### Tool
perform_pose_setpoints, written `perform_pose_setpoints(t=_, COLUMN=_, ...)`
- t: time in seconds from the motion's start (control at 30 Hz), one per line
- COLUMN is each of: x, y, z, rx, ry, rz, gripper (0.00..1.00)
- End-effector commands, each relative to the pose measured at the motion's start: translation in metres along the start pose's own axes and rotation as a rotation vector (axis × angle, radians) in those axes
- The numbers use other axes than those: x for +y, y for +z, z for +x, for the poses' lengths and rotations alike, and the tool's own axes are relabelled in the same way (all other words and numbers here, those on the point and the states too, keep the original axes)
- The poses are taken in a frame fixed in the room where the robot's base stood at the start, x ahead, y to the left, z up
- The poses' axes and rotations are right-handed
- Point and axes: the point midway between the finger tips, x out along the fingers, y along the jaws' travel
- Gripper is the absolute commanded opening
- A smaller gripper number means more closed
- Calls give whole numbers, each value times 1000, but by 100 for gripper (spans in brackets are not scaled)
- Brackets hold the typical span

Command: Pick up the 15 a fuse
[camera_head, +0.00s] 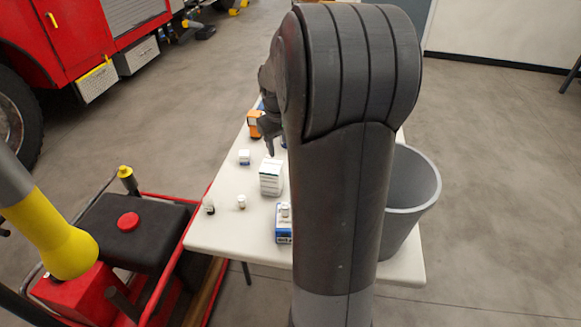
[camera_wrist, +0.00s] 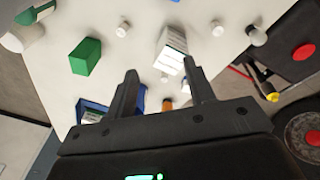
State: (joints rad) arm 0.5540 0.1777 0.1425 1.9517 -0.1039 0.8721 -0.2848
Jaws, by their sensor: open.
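I cannot pick out the 15 A fuse by its label in either view. Small pale pieces that cannot be identified stand on the white table (camera_head: 225,235): a small cylinder (camera_head: 241,202) and a dark-and-white piece (camera_head: 209,206). In the wrist view, small white cylinders show as well, one above the fingers (camera_wrist: 122,30) and one to the right (camera_wrist: 217,28). My gripper (camera_wrist: 159,67) is open, with nothing seen held between its fingers, and is above the table. In the head view, my arm hides much of the table and part of the gripper (camera_head: 270,137).
A green box (camera_wrist: 86,57) shows in the wrist view. A grey bin (camera_head: 415,185) stands at right; a red-framed machine (camera_head: 128,222) at left.

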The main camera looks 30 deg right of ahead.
Motion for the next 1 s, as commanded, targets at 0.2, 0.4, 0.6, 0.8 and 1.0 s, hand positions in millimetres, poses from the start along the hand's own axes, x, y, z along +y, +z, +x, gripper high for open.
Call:
perform_pose_setpoints(t=0.2, x=62, y=-14, z=72, rx=-71, ry=-42, rz=25, gripper=49)
perform_pose_setpoints(t=0.4, x=104, y=-14, z=126, rx=-107, ry=-80, rz=41, gripper=49)
perform_pose_setpoints(t=0.6, x=121, y=-11, z=150, rx=-120, ry=-97, rz=47, gripper=49)
perform_pose_setpoints(t=0.8, x=118, y=-7, z=178, rx=-122, ry=-100, rz=47, gripper=49)
perform_pose_setpoints(t=1.0, x=116, y=-5, z=202, rx=-121, ry=-98, rz=46, gripper=49)
